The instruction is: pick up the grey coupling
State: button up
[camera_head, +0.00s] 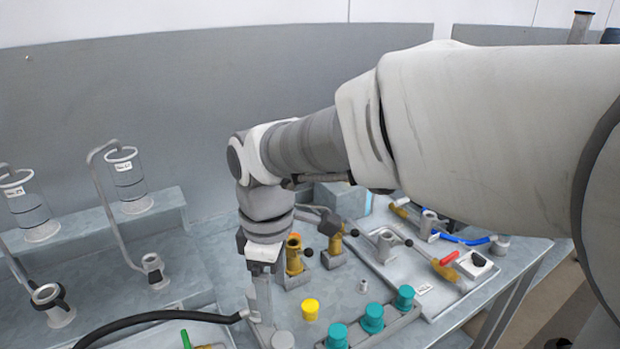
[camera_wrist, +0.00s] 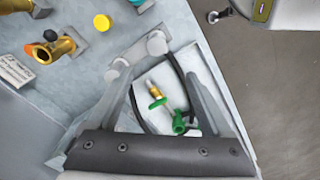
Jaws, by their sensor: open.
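The grey coupling appears to be the pale grey fitting (camera_head: 240,317) on the end of a black hose, left of my gripper in the head view. Exact contact with the coupling cannot be told.
A yellow cap (camera_head: 310,310) and teal caps (camera_head: 372,318) stand to the right. Brass valves (camera_head: 294,256) stand behind. A green-handled valve (camera_wrist: 165,106) lies on a pale tray. The black hose (camera_head: 150,317) crosses the bench front. Floor lies beyond the bench edge (camera_wrist: 222,75).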

aim_at(282, 339)
notch_tip(282, 339, down, 12)
jog(key=shift+w+f+b, duration=0.1)
jog(key=shift+b, duration=0.7)
jog(key=shift+w+d+f+b, duration=0.1)
jog(key=shift+w+f+b, duration=0.1)
jog(key=shift+f, duration=1.15)
jog(key=shift+w+d+f+b, duration=0.1)
jog(key=shift+w+f+b, duration=0.05)
jog(key=shift+f, duration=1.2)
grip_shut()
